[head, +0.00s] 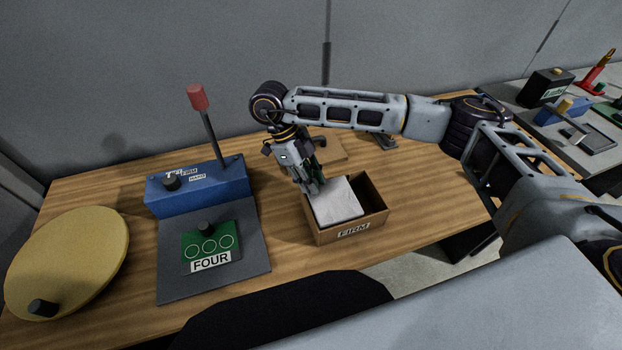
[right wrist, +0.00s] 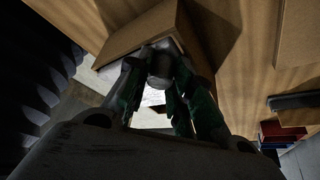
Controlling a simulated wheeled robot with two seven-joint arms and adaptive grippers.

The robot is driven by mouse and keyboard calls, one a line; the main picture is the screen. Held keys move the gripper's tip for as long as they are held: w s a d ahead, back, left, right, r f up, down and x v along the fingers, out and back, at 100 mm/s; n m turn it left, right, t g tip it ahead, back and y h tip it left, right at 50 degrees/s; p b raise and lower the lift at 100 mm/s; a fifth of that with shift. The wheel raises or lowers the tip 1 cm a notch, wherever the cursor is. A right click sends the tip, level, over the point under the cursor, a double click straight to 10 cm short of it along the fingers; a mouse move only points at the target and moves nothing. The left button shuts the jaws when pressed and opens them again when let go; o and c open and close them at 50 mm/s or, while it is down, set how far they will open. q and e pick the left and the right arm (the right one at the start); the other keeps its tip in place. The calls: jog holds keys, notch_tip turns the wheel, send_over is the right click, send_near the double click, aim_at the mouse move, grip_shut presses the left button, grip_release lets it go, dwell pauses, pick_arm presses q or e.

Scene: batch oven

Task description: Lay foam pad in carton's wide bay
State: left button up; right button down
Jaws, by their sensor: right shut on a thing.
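The foam pad (head: 337,203) is a pale grey-white square slab. In the head view it sits at the mouth of the carton, over its left and middle part, and looks slightly tilted. The open brown carton (head: 352,233) carries a FIRM label and stands on the wooden table; its right part shows empty. My right gripper (head: 316,187) is shut on the pad at its back left edge. The right wrist view shows the green fingers (right wrist: 160,105) close up, with the carton's wall (right wrist: 140,28) beyond. Whether the pad touches the carton's floor is hidden. My left gripper is not in view.
A blue box with a red-knobbed lever (head: 200,185) and a green FOUR plate (head: 210,247) stand left of the carton. A round yellow disc (head: 68,262) lies at far left. A flat brown board (head: 325,150) lies behind the carton. Bare table shows right of the carton.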

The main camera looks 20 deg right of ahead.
jog(key=shift+f+b, duration=0.45)
jog(key=shift+f, duration=0.15)
dwell(0.3)
jog(key=c, duration=1.2)
grip_release()
jog(key=shift+o, duration=0.2)
jog(key=shift+r, duration=0.1)
jog(key=v, duration=1.2)
dwell(0.4)
